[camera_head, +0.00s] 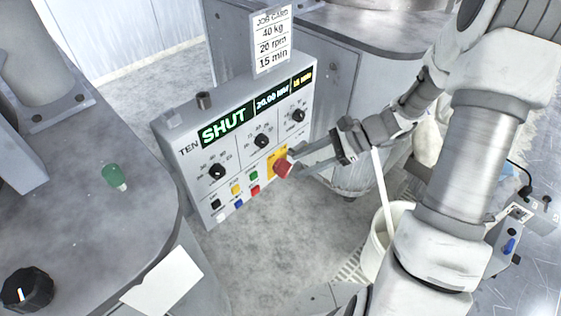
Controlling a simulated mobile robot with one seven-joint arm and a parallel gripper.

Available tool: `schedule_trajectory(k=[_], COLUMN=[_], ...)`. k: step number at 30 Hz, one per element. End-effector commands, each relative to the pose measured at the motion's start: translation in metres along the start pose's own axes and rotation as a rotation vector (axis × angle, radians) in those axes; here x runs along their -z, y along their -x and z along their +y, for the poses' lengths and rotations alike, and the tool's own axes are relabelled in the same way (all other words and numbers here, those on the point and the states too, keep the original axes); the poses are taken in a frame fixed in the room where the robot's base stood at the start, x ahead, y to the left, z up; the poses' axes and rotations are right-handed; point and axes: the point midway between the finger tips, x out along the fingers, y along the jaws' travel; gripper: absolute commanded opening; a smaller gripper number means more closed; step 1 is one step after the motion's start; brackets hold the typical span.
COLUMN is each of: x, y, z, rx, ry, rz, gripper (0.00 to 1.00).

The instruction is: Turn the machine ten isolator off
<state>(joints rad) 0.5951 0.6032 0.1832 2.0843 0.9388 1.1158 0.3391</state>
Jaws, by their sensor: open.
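The machine ten control panel (238,163) is a grey sloped box marked TEN, with a lit display (226,127) reading SHUT and 20.00 RPM. A red knob (283,168) stands out from a yellow plate (279,155) at the panel's lower right. I cannot read its label or tell its set position. My gripper (298,160) is open, with its fingers pointing left at the red knob. The fingertips are right at the knob's right side. I cannot tell whether they touch it or straddle it.
Three black dials (262,140) and several coloured buttons (238,190) share the panel. A job card (271,40) stands above it. A grey bench (85,225) at left holds a green-capped item (115,176) and a black knob (27,290). A white bucket (376,248) stands below my arm.

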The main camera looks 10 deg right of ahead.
Motion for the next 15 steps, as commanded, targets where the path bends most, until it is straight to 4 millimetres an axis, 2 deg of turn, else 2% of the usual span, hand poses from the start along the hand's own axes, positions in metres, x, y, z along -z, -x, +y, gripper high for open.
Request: schedule_trajectory(k=[1, 8, 15], x=[0.020, 0.088, 0.167], y=[-0.007, -0.024, -0.038], z=[-0.003, -0.018, -0.026], rx=[0.034, 0.199, 0.385], ry=[-0.075, -0.394, -0.720], rz=[-0.044, -0.249, -0.478], gripper=[0.53, 0.53, 0.53])
